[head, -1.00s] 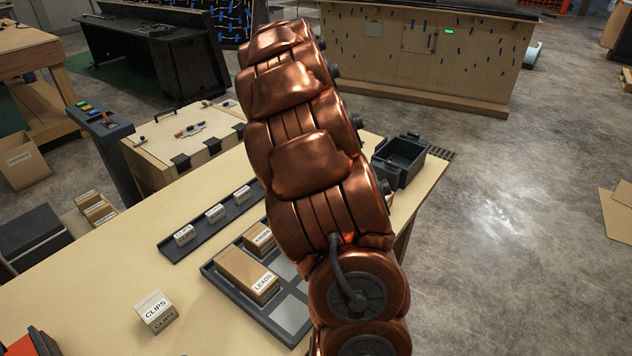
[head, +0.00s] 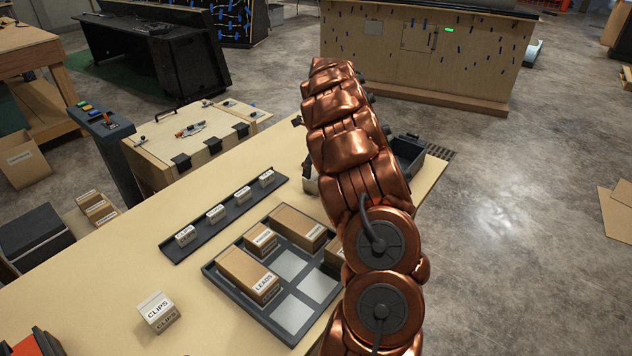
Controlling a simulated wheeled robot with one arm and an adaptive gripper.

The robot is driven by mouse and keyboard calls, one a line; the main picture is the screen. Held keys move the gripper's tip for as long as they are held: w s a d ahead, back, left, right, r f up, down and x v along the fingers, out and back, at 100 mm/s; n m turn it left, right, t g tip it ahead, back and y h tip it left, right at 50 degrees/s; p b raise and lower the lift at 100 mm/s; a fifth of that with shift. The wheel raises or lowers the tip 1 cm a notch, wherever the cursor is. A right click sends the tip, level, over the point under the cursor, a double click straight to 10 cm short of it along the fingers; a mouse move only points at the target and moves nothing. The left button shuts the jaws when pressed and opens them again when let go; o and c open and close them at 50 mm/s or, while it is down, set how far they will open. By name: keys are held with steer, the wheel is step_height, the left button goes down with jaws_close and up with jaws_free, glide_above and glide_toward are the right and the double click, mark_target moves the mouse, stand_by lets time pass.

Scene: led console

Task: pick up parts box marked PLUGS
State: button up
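No label that I can read says PLUGS. Several small boxes with white labels (head: 216,214) stand in a row on a dark rail (head: 225,221); the nearest seems to read CLIPS, the others are too small to read. A dark tray (head: 226,289) holds a long LEADS box (head: 246,270), a small brown box (head: 260,239), a longer brown box (head: 296,226) and a box (head: 334,252) partly behind my arm. A CLIPS box (head: 158,312) stands alone on the table. My gripper is mostly hidden behind my copper arm; dark parts beside the arm may belong to it.
The wooden table (head: 90,295) has free room at its left. A dark open bin (head: 408,154) stands at the far right end, partly behind my arm. A low wooden case (head: 190,145) stands just beyond the table. A red and dark object (head: 30,345) is at the near left corner.

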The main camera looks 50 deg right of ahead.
mark_target(316, 176)
steer(key=shift+w+d+f+p, duration=0.15)
steer(key=shift+f+p, duration=0.65)
steer(key=shift+f, duration=0.6)
steer(key=shift+w+f, duration=0.2)
steer(key=shift+f, duration=0.9)
steer(key=c, duration=1.3)
